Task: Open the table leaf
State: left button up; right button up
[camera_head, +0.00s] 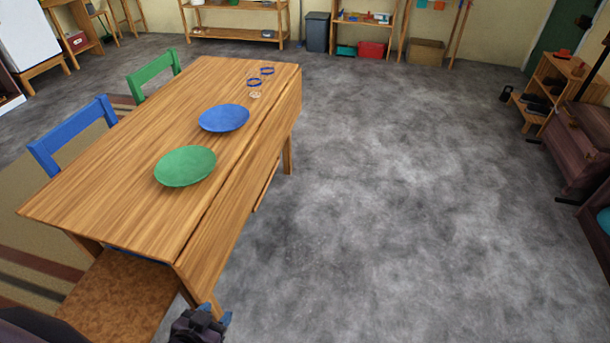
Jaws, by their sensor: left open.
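A wooden drop-leaf table (120,200) stands at the left of the head view. Its leaf (243,187) hangs down along the right long side, below the level of the top. My left gripper (214,314) shows at the bottom edge, dark with blue fingertips. It is open and empty, in front of the table's near right corner and close to the hanging leaf's lower near end. I cannot tell whether it touches the leaf. Part of it is cut off by the frame. My right gripper is not in view.
On the tabletop are a green plate (185,166), a blue plate (224,118) and blue-rimmed glasses (254,82). Blue (75,133) and green (153,74) chairs stand on the left, a brown seat (118,295) at the near end. Grey floor (400,200) right of the table is clear.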

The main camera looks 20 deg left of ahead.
aim_at(201, 264)
jog(key=i+l+z, duration=0.1)
jog(key=i+z, duration=0.35)
jog(key=i, duration=0.7)
jog(key=i+l+u, duration=0.1)
jog(key=i+u, duration=0.25)
jog(key=i, duration=0.15)
jog(key=i+l+u, duration=0.35)
jog(key=i, duration=0.15)
jog(key=i+l+u, duration=0.15)
jog(key=i+u, duration=0.15)
jog(key=u, duration=0.15)
jog(key=i+l+u, duration=0.2)
jog(key=u, duration=0.3)
jog(key=i+l+u, duration=0.25)
jog(key=l+u, duration=0.3)
jog(key=l, duration=0.15)
jog(key=i+l+u, duration=0.1)
jog(key=l+u, duration=0.15)
jog(key=l, duration=0.15)
